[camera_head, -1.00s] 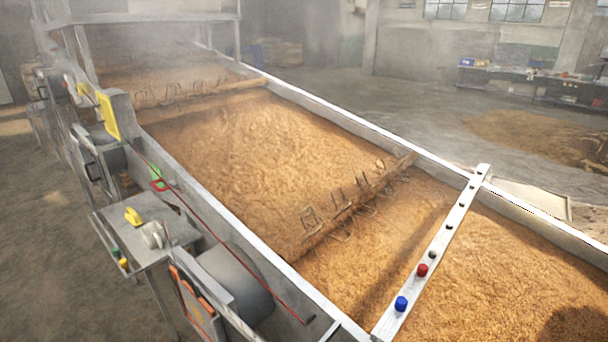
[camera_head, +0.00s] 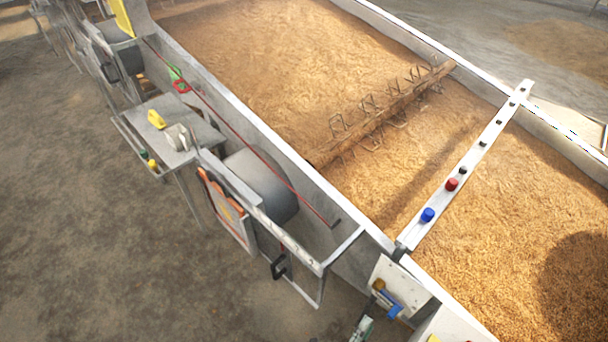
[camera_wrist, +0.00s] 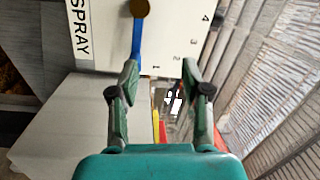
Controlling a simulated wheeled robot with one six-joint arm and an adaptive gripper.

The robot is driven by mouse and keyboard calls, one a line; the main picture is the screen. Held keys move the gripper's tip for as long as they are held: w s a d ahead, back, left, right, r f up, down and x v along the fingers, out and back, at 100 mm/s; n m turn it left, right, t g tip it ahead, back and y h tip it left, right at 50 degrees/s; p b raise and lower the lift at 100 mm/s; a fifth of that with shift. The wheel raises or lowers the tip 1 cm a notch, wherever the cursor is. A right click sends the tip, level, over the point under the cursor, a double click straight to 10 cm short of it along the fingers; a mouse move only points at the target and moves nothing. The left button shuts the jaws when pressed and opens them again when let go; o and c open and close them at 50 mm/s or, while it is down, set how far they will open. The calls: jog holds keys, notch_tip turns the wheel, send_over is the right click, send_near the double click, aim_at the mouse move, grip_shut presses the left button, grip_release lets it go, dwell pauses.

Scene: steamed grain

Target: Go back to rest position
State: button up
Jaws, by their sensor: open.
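My gripper (camera_wrist: 160,80) is open in the wrist view, with its two green fingers apart and nothing held between them. Ahead of it is a white panel (camera_wrist: 178,42) marked SPRAY and with numbers. A lever with a blue handle (camera_wrist: 137,40) and a brown round knob (camera_wrist: 140,8) is on this panel, just beyond the left fingertip. I cannot tell whether the finger touches it. In the head view the panel (camera_head: 391,270) and blue handle (camera_head: 394,311) show at the bottom, beside what looks like part of my gripper (camera_head: 362,327).
A long metal trough (camera_head: 262,122) full of grain runs diagonally. A white bar (camera_head: 468,165) with blue and red knobs crosses it. A small table (camera_head: 178,130) with a yellow object stands along its left side. The floor (camera_head: 70,220) at left is clear.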

jog(key=s+d+r+n+y, duration=0.2)
jog(key=s+r+n+y, duration=0.9)
jog(key=s+r+n, duration=1.2)
jog(key=shift+s+r+y, duration=0.15)
jog(key=shift+r+y, duration=0.15)
jog(key=shift+r, duration=0.2)
